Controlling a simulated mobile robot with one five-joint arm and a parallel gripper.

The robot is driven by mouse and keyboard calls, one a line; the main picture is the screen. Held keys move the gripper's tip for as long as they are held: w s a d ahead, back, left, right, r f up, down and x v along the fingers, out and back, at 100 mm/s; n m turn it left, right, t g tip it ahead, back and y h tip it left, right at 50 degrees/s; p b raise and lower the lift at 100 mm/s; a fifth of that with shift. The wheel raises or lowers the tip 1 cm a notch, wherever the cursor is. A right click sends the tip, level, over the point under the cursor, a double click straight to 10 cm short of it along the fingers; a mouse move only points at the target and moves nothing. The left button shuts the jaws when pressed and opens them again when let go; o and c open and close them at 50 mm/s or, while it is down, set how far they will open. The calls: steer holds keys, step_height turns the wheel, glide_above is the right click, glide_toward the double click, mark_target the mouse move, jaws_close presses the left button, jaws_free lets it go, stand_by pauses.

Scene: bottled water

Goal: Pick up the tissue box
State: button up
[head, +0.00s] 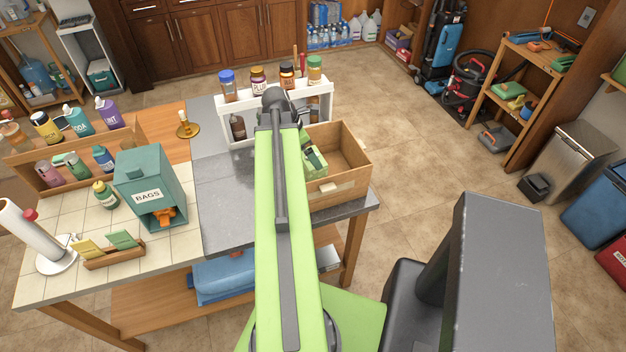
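A small green box with pale and dark markings (312,160) sits at the left side of an open wooden crate (339,192) on the grey counter. It may be the tissue box, but I cannot read its label, and my arm hides part of its left side. My lime-green arm reaches up the middle of the view, over the counter, to a dark joint in front of the white bottle rack. My gripper does not show; it seems hidden behind my arm, so I cannot see whether it touches anything.
The white rack (327,103) with several bottles stands behind the crate. A teal bags dispenser (146,172), a wooden bottle rack (28,180), a brass candle holder (187,127) and a paper towel roll (31,232) stand to the left. The floor at right is mostly clear.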

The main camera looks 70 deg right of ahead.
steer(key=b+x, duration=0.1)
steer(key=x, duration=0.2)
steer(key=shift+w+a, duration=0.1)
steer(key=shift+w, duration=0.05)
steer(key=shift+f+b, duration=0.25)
steer(key=shift+b, duration=0.05)
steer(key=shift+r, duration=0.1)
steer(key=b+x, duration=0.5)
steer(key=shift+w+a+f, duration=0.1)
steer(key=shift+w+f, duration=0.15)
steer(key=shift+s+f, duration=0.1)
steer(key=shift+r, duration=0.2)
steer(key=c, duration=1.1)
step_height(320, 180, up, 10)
steer(key=p, duration=1)
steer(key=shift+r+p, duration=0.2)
steer(key=shift+p, duration=0.15)
